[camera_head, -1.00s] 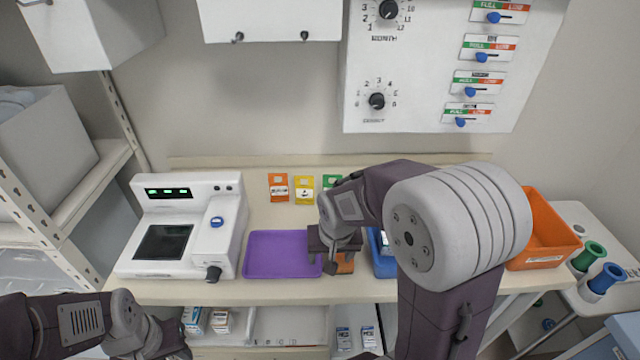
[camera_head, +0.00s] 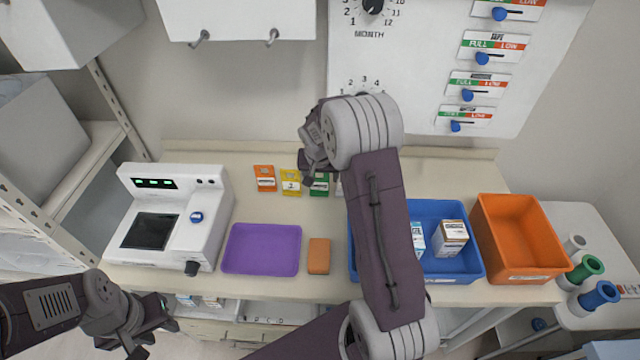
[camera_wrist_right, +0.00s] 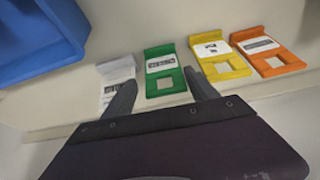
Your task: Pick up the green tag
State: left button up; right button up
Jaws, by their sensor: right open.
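The green tag (camera_wrist_right: 165,72) stands at the back of the counter, in a row of tags. In the head view the green tag (camera_head: 320,186) is partly hidden by my right gripper (camera_head: 307,172). In the right wrist view my right gripper (camera_wrist_right: 163,90) is open, with one finger on each side of the green tag's lower part. I cannot tell whether the fingers touch it. My left gripper (camera_head: 150,335) is low at the left, in front of the counter, with its jaws apart and nothing seen in them.
A white tag (camera_wrist_right: 117,80) and a yellow tag (camera_wrist_right: 219,58) flank the green one, with an orange tag (camera_wrist_right: 268,50) beyond. On the counter are a white device (camera_head: 170,215), a purple tray (camera_head: 262,249), an orange block (camera_head: 319,255), a blue bin (camera_head: 466,272) and an orange bin (camera_head: 522,240).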

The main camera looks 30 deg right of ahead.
aim_at(319, 179)
jog(key=shift+w+f, duration=0.15)
jog(key=shift+f, duration=0.25)
jog(key=p+x, duration=0.1)
jog(key=x, duration=0.2)
jog(key=shift+w+a+f, duration=0.1)
jog(key=shift+w+f, duration=0.1)
jog(key=shift+w, duration=0.05)
jog(key=shift+w+f, duration=0.1)
jog(key=shift+f, duration=0.1)
jog(key=shift+r, duration=0.1)
jog(key=c, duration=1.1)
jog(key=shift+r, duration=0.35)
jog(key=s+d+r+b, duration=0.1)
jog(key=s+d+r, duration=0.2)
jog(key=s+r, duration=0.7)
jog(key=shift+s+d+b, duration=0.3)
jog(key=shift+s+d, duration=0.1)
jog(key=shift+s, duration=0.25)
